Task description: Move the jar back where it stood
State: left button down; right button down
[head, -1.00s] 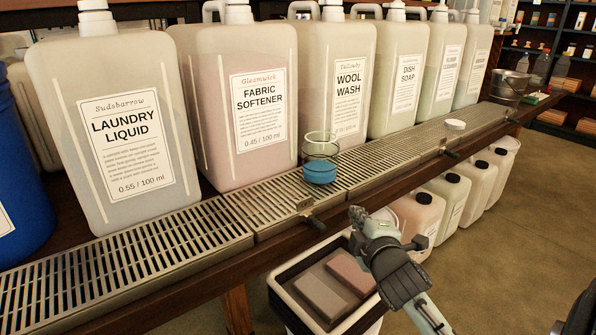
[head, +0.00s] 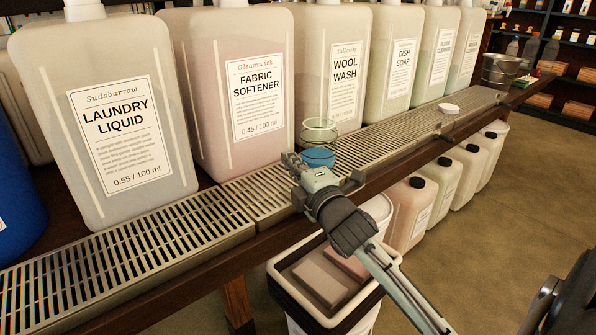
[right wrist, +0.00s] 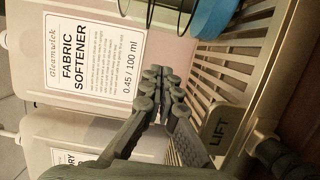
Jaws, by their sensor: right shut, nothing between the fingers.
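The clear glass jar (head: 319,132) with a blue lower part stands upright on the metal drip grate, in front of the fabric softener and wool wash containers. My right gripper (head: 290,160) is at the grate, just left of and in front of the jar, and its wrist hides a little of the area below the jar. In the right wrist view the fingers (right wrist: 165,82) are together and empty, apart from the jar. Part of the jar's blue bottom (right wrist: 214,16) shows at the top edge there. My left gripper is not in view.
Large containers, including laundry liquid (head: 122,120) and fabric softener (head: 240,90), stand behind the grate (head: 130,255). A white round lid (head: 449,108) lies farther right. A bin (head: 285,300) stands below.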

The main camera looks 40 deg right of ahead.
aim_at(318, 154)
jog(key=d, duration=0.3)
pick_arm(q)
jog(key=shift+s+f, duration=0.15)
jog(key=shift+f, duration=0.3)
pick_arm(e)
jog(key=shift+d, duration=0.2)
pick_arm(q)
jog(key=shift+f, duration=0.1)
